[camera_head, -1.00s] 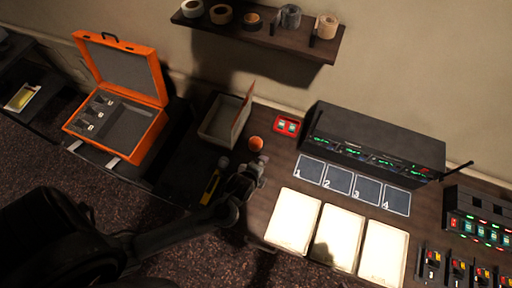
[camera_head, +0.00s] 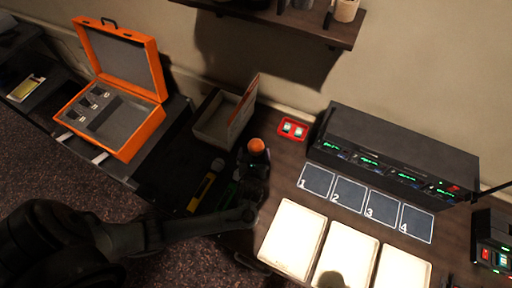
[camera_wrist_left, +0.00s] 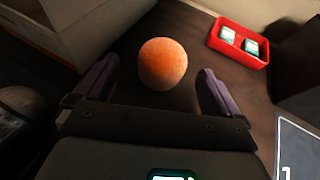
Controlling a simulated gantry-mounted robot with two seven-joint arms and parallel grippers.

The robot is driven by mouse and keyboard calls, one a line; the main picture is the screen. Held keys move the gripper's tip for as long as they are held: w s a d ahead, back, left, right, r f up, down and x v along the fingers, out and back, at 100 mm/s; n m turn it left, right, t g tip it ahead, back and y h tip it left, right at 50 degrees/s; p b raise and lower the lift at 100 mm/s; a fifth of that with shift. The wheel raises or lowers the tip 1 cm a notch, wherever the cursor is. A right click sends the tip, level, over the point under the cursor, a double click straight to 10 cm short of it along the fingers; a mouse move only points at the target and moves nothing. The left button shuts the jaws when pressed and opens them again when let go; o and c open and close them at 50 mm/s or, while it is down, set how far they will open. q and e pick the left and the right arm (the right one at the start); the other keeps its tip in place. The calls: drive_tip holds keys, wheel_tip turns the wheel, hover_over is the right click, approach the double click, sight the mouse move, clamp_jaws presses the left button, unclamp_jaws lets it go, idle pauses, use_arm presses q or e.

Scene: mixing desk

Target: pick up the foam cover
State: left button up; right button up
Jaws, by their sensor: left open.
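The foam cover is an orange rounded piece (camera_head: 256,145) on the dark desk, right of the grey open box. It also shows in the left wrist view (camera_wrist_left: 163,64), upright between and just beyond my two fingertips. My left gripper (camera_head: 255,160) is open around the near side of it, with a finger on either side in the left wrist view (camera_wrist_left: 155,88). I cannot tell whether the fingers touch it. My right gripper is not in view.
A grey box (camera_head: 207,131) with a raised lid stands left of the foam cover. A red tray (camera_head: 292,129) with small modules lies to its right. A black receiver rack (camera_head: 395,155), numbered pads (camera_head: 348,194) and pale trays (camera_head: 292,240) are further right. An orange case (camera_head: 150,130) stands open at left.

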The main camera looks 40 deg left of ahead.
sight(256, 143)
use_arm(q)
drive_tip(key=shift+x, duration=1.15)
drive_tip(key=b+x, duration=0.2)
drive_tip(key=x, duration=0.2)
drive_tip(key=shift+w+d+f, duration=0.15)
drive_tip(key=shift+w, duration=0.1)
drive_tip(key=shift+w+a+f, duration=0.1)
drive_tip(key=shift+w+a, duration=0.15)
drive_tip(key=shift+w, duration=0.05)
drive_tip(key=c, duration=1)
